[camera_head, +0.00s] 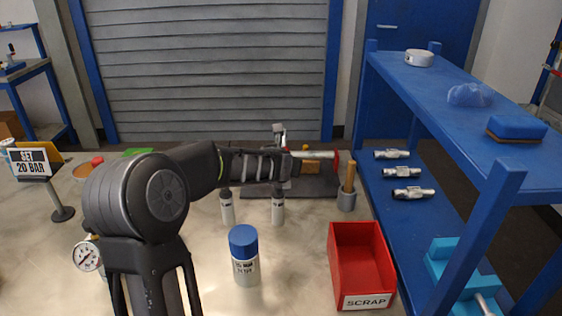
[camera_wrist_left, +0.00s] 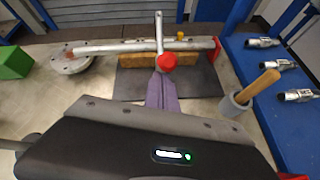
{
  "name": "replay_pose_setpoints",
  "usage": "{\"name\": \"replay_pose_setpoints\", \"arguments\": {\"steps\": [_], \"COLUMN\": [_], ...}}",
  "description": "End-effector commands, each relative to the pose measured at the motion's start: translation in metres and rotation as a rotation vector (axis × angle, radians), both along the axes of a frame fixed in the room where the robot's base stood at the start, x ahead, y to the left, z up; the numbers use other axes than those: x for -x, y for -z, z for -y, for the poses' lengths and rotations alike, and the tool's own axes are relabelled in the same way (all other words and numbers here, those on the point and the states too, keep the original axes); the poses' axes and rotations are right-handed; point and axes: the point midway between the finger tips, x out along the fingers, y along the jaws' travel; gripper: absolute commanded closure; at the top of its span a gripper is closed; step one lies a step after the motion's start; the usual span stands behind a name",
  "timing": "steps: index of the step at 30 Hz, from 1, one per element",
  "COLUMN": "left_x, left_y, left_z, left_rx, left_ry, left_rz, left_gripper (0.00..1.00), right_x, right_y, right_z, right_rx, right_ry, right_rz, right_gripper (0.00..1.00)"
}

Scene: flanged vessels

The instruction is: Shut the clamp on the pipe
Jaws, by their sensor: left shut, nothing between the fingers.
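The clamp's metal lever (camera_wrist_left: 159,32) crosses the pipe and ends in a red ball knob (camera_wrist_left: 166,62). My left gripper (camera_wrist_left: 162,80) is shut and empty, its fingertips right at the knob; I cannot tell if they touch. In the head view the pipe (camera_head: 315,154) shows its right end with a red flange (camera_head: 337,160); my left arm hides most of the clamp. My right gripper is not in view.
A pot with a wooden-handled tool (camera_head: 347,190) stands right of the mat. White bottles, a blue-capped can (camera_head: 244,256) and a red scrap bin (camera_head: 362,265) stand nearer. A blue shelf (camera_head: 440,85) bounds the right side. A gauge (camera_head: 87,256) is at left.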

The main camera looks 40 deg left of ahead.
Motion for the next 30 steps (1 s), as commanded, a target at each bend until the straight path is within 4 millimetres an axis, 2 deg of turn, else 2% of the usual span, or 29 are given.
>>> {"name": "replay_pose_setpoints", "arguments": {"steps": [14, 30], "left_x": [-0.006, -0.036], "left_y": [-0.014, -0.052], "left_z": [-0.004, -0.026], "left_rx": [-0.001, -0.001], "left_ry": [0.002, 0.002], "left_rz": [0.001, 0.002], "left_gripper": [1.0, 1.0], "right_x": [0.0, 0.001], "right_y": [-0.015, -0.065], "right_z": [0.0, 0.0], "right_rx": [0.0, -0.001], "right_ry": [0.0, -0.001], "right_rz": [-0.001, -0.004], "right_gripper": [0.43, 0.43]}}
